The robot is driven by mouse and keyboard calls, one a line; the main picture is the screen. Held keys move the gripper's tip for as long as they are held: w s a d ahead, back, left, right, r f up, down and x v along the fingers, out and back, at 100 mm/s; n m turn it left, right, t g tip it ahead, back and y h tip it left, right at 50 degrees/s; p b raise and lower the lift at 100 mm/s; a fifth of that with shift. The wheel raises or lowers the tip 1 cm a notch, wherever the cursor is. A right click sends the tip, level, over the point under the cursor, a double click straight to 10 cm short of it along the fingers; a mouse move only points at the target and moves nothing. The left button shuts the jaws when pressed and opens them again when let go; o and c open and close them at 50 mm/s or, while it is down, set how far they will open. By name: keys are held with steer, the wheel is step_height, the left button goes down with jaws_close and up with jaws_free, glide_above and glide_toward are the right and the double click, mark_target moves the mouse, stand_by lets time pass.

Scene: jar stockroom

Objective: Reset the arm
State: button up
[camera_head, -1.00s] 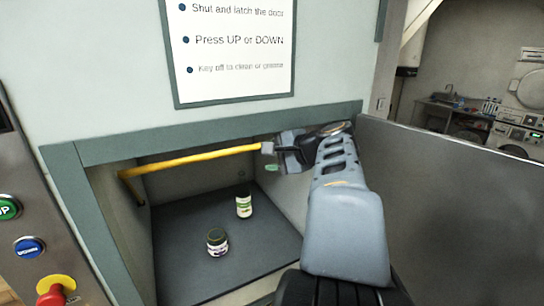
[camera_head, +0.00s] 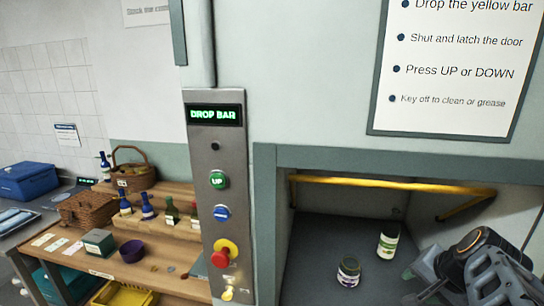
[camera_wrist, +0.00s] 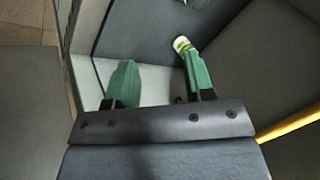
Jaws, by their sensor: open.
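My gripper (camera_head: 418,285) is at the lower right of the head view, in front of the hoist compartment and apart from the yellow bar. In the wrist view its two green fingers (camera_wrist: 157,72) are spread with nothing between them. The yellow bar (camera_head: 385,184) spans the upper part of the compartment opening, and part of it shows at the right of the wrist view (camera_wrist: 292,124). My arm's other links are mostly out of view.
Two jars (camera_head: 349,271) (camera_head: 388,241) stand on the grey compartment floor (camera_head: 315,240). A control panel (camera_head: 217,165) reads "DROP BAR" and has green, blue and red buttons. At left, a wooden stepped stand (camera_head: 150,255) holds bottles and baskets.

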steer(key=s+a+f+n, duration=0.2)
steer(key=a+n, duration=0.3)
steer(key=a, duration=0.2)
steer(key=s+a+f+n+g, duration=0.1)
steer(key=s+a+f+n, duration=0.1)
steer(key=a+n, duration=0.3)
steer(key=a+f, duration=0.1)
steer(key=a, duration=0.1)
steer(key=shift+s+a+n+h, duration=0.15)
steer(key=shift+a+n+h, duration=0.15)
steer(key=shift+a, duration=0.1)
